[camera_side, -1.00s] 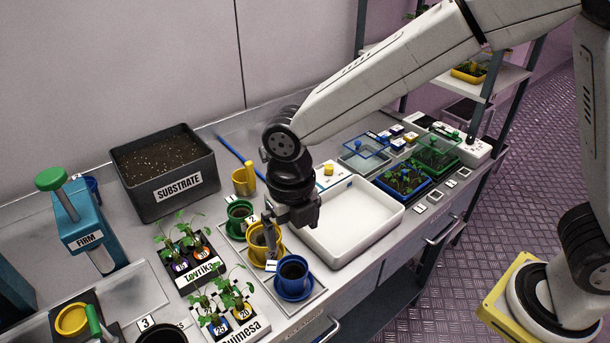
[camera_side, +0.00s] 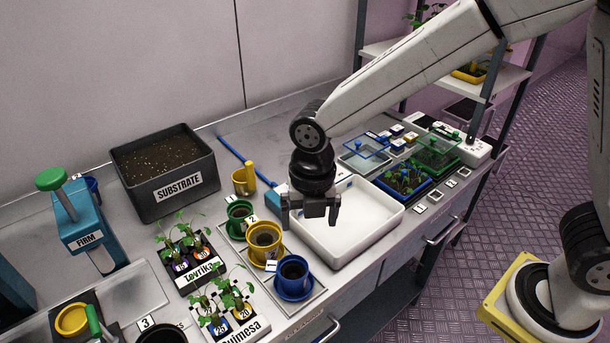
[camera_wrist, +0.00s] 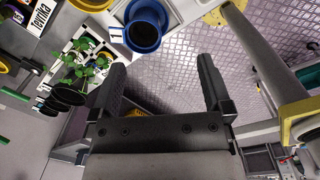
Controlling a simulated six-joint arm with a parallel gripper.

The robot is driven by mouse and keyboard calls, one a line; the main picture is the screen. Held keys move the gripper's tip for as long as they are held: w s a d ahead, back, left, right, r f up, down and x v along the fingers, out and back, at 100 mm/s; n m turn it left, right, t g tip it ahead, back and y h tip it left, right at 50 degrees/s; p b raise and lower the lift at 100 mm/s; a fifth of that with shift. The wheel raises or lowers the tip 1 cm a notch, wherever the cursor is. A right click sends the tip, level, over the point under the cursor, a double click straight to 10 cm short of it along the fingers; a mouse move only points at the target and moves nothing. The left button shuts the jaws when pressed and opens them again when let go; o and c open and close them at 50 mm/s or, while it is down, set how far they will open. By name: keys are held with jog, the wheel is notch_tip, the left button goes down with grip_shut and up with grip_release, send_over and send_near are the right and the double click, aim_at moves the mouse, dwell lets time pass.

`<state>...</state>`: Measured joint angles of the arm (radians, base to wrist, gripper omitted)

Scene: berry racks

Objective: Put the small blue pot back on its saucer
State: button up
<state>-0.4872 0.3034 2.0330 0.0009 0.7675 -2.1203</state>
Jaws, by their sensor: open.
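The small blue pot (camera_side: 293,270) holds dark soil and stands upright in its blue saucer (camera_side: 295,295), at the front of a grey tray. The pot also shows at the top of the wrist view (camera_wrist: 143,36), with the blue saucer around it. My gripper (camera_side: 311,221) is open and empty, above the left part of the white basin and apart from the pot, behind it and to its right in the side view. In the wrist view its two fingers (camera_wrist: 161,75) are spread with nothing between them.
Yellow (camera_side: 265,237) and green (camera_side: 240,211) pots stand on the same grey tray (camera_side: 318,288) behind the blue one. The white basin (camera_side: 365,232) looks empty. Seedling trays (camera_side: 205,265) stand to the left. A blue-handled tool (camera_side: 245,161) lies behind.

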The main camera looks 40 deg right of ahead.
jog(key=s+d+f+m+t, duration=0.1)
jog(key=s+d+m, duration=0.2)
jog(key=d+m, duration=0.6)
jog(key=s+d+f+m+t, duration=0.1)
jog(key=s+d+m, duration=0.3)
jog(key=d+m, duration=0.5)
jog(key=shift+d+f+m, duration=0.25)
jog(key=shift+f+m, duration=0.1)
jog(key=shift+m, duration=5.55)
jog(key=shift+w, duration=0.1)
